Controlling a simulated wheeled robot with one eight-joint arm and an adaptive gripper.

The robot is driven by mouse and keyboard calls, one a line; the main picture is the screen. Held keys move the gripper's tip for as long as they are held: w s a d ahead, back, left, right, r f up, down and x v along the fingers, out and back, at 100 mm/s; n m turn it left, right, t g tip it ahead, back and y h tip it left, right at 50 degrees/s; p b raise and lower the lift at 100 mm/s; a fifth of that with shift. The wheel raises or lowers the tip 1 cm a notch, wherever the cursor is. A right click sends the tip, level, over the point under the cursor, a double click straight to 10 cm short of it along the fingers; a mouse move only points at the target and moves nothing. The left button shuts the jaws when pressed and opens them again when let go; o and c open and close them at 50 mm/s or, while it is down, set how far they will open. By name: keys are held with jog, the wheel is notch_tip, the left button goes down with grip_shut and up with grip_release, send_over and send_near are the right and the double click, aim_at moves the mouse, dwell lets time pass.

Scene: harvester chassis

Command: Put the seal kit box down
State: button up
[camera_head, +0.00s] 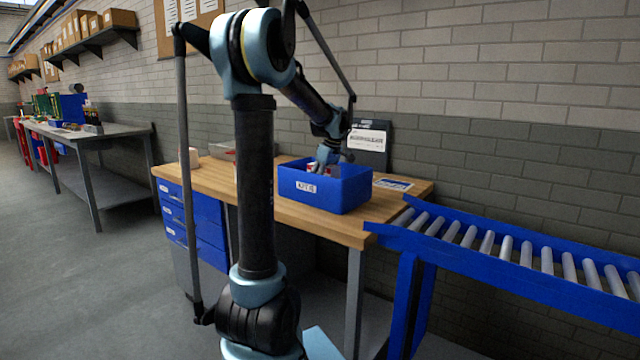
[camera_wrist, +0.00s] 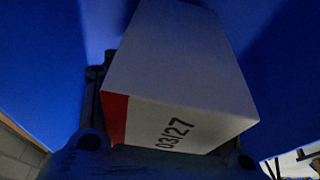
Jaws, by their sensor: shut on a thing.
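The seal kit box (camera_wrist: 175,70) fills the middle of the wrist view. It is white with a red band and the print "03/27". My gripper (camera_head: 326,163) is shut on it and reaches down into the blue bin (camera_head: 325,195) on the wooden workbench. In the wrist view, the bin's blue walls surround the box. In the head view, the bin's front wall hides most of the box. I cannot tell whether the box touches the bin floor.
The wooden bench (camera_head: 290,215) has a dark panel with a white label (camera_head: 370,140) behind the bin and a printed card (camera_head: 393,184) to its right. A blue roller conveyor (camera_head: 520,255) adjoins on the right. A grey table (camera_head: 85,133) stands far left.

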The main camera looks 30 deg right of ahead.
aim_at(329, 166)
jog(key=shift+f, duration=0.15)
jog(key=o, duration=1.2)
jog(key=shift+r, duration=0.55)
jog(key=v, duration=1.2)
